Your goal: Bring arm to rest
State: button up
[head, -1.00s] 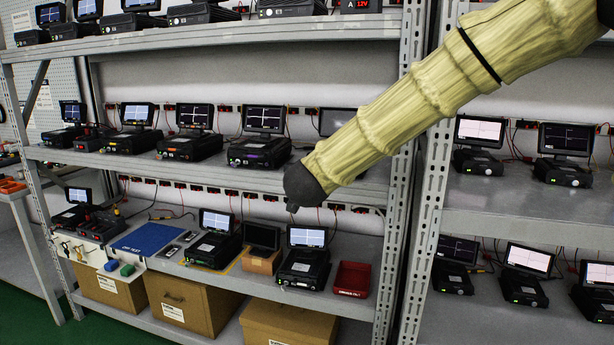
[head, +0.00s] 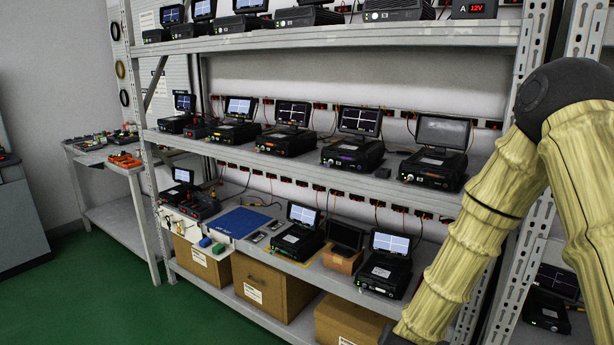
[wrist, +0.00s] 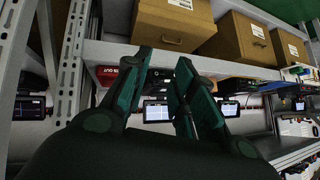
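My arm (head: 470,235), in a pale yellow ribbed cover, is bent at a dark elbow joint on the right of the head view. Its forearm hangs down in front of the rack (head: 350,30). My gripper is below the head view's edge there. In the wrist view my gripper (wrist: 163,56) shows two green and black fingers spread apart with nothing between them. The view between and past them shows shelf edges and lit screens, apparently upside down. I see no contact between the fingers and the rack.
A grey upright post (head: 525,200) stands close beside my arm. Monitor units fill the shelves, with a blue mat (head: 240,222) and cardboard boxes (head: 265,288) lower down. A red bin (wrist: 108,76) shows near the fingers in the wrist view. Green floor (head: 100,285) is open at left.

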jog(key=s+f+n+g+y+p, duration=0.1)
jog(key=s+f+n+g+p, duration=0.2)
jog(key=s+f, duration=1.35)
jog(key=s+f+n+g, duration=0.2)
jog(key=s+f+g, duration=0.2)
jog(key=s, duration=1.8)
jog(key=shift+d+n+g+y, duration=0.25)
jog(key=shift+n+g+y, duration=0.15)
jog(key=shift+g, duration=0.5)
